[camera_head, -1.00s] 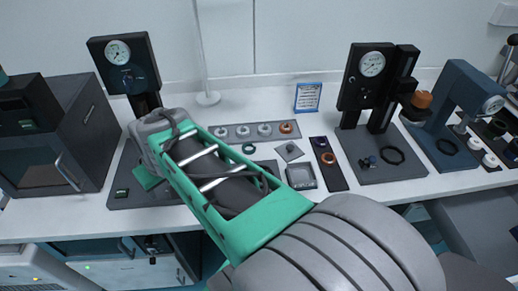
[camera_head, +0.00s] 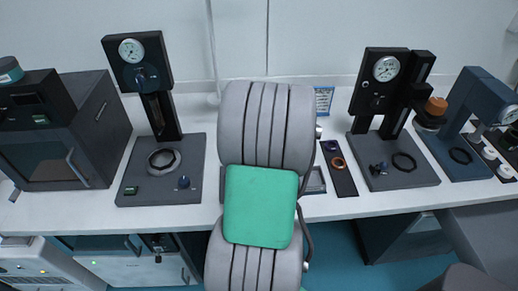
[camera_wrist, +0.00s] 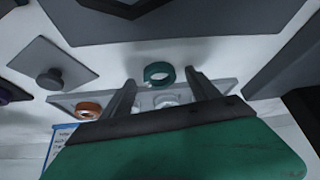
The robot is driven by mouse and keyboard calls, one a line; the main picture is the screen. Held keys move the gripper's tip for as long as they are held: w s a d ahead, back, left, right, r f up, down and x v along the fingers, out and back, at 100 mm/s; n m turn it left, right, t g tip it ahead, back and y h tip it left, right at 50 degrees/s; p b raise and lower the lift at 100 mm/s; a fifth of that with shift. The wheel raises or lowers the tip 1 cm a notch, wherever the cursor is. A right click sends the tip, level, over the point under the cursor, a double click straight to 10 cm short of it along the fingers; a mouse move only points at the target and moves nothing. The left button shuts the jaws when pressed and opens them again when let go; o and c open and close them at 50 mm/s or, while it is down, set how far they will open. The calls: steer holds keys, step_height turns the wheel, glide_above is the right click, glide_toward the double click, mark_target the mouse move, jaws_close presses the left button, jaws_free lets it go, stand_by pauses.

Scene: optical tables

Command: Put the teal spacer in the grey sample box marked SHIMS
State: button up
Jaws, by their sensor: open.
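The teal spacer (camera_wrist: 158,73) is a ring that shows in the wrist view beside the grey strip of rings. My gripper (camera_wrist: 161,80) is open, and in this view the spacer appears between its two fingertips; I cannot tell how high the tips are above it. In the head view my arm hides both spacer and gripper. The grey sample box (camera_head: 317,181) shows only its right part beside my arm in the head view; its marking cannot be read.
A grey strip (camera_wrist: 60,101) holds an orange ring (camera_wrist: 88,111) and white rings. A knobbed grey plate (camera_wrist: 50,76) lies to its left in the wrist view. A dark tray (camera_head: 342,183) holds purple and orange rings. Gauge stands (camera_head: 139,62) (camera_head: 384,68) flank the area.

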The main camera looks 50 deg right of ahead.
steer(key=shift+c, duration=0.4)
jaws_close()
stand_by(0.4)
steer(key=shift+r, duration=0.1)
